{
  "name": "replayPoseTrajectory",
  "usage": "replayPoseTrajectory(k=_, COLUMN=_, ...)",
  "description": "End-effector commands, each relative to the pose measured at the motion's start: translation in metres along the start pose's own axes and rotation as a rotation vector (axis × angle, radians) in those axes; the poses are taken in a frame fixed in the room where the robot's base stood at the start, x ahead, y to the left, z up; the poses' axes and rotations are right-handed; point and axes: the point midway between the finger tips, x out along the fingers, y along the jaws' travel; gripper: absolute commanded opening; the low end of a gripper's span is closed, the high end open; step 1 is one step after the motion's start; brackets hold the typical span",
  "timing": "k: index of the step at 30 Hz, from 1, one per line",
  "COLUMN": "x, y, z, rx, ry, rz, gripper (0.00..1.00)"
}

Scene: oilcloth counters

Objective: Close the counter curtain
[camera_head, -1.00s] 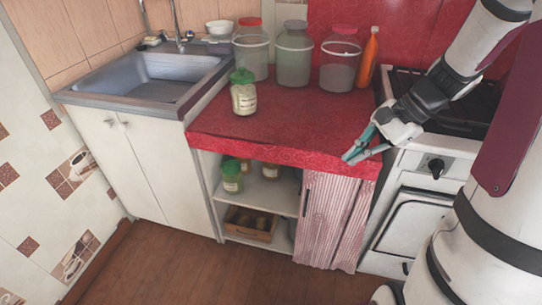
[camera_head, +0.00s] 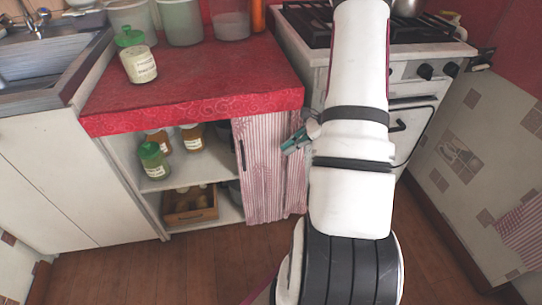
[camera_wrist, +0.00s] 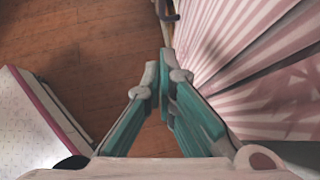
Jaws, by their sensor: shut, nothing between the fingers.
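The counter curtain (camera_head: 268,165) is pink-and-white striped cloth. It hangs bunched at the right side of the cabinet opening under the red oilcloth counter (camera_head: 215,75), and the left part of the opening is uncovered. A dark handle (camera_head: 241,154) runs along the curtain's left edge. My gripper (camera_head: 288,149) is shut and empty, in front of the right part of the curtain. In the wrist view the gripper (camera_wrist: 165,65) points along the curtain (camera_wrist: 250,70), which fills the right side. A dark piece of the handle (camera_wrist: 168,12) shows beyond the fingertips. I cannot tell whether the fingers touch the cloth.
Jars with green and orange lids (camera_head: 152,160) and a wooden crate (camera_head: 189,204) stand on the open shelves. A green-lidded jar (camera_head: 138,62) stands on the counter. The stove (camera_head: 415,85) is on the right. The wooden floor (camera_head: 190,265) in front is clear.

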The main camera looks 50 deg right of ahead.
Motion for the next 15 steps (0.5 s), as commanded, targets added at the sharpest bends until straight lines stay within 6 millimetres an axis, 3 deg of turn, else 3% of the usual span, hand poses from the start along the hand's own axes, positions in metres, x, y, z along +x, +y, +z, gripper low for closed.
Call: replayPoseTrajectory(k=15, x=0.097, y=0.002, z=0.002, rx=-0.003, ry=0.0, rz=0.005, gripper=0.0)
